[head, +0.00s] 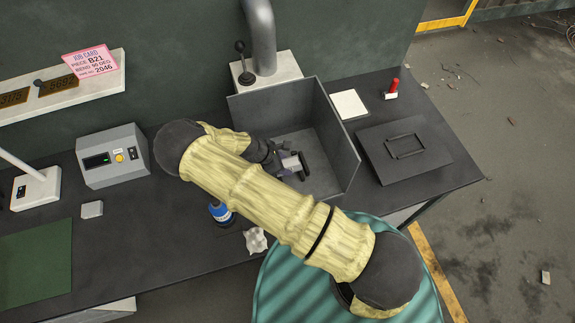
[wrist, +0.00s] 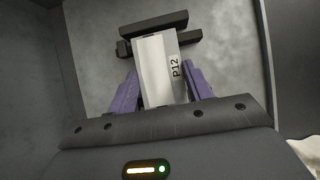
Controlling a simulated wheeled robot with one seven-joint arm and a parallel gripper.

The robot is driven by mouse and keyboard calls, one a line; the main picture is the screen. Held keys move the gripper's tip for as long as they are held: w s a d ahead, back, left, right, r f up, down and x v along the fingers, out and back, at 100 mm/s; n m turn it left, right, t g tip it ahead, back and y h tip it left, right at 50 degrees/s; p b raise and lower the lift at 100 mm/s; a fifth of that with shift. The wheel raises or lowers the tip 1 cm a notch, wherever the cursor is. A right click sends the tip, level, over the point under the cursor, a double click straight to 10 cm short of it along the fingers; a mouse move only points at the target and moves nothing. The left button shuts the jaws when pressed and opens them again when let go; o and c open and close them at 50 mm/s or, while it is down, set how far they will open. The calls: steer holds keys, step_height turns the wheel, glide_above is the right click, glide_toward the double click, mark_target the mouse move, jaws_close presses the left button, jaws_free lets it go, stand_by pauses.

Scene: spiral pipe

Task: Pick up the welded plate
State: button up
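The welded plate (wrist: 158,70) is a pale metal piece marked "P12". It lies inside the grey open-topped box (head: 345,132), and its small light face also shows in the head view (head: 291,164). My gripper (wrist: 162,80) reaches down into the box. Two dark bars (wrist: 153,27) show at the plate's far end. Whether the plate touches the box floor is unclear. My gripper body hides its near end.
A grey pipe (head: 262,35) and lever stand behind the box. A dark lidded plate with a handle (head: 405,150) lies right of it. A control box (head: 112,157), a blue bottle (head: 220,212) and a crumpled cloth (head: 256,240) stand left.

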steer(key=c, duration=0.6)
steer(key=shift+r, duration=0.15)
steer(key=shift+r+b, duration=1.8)
steer(key=shift+r, duration=3.1)
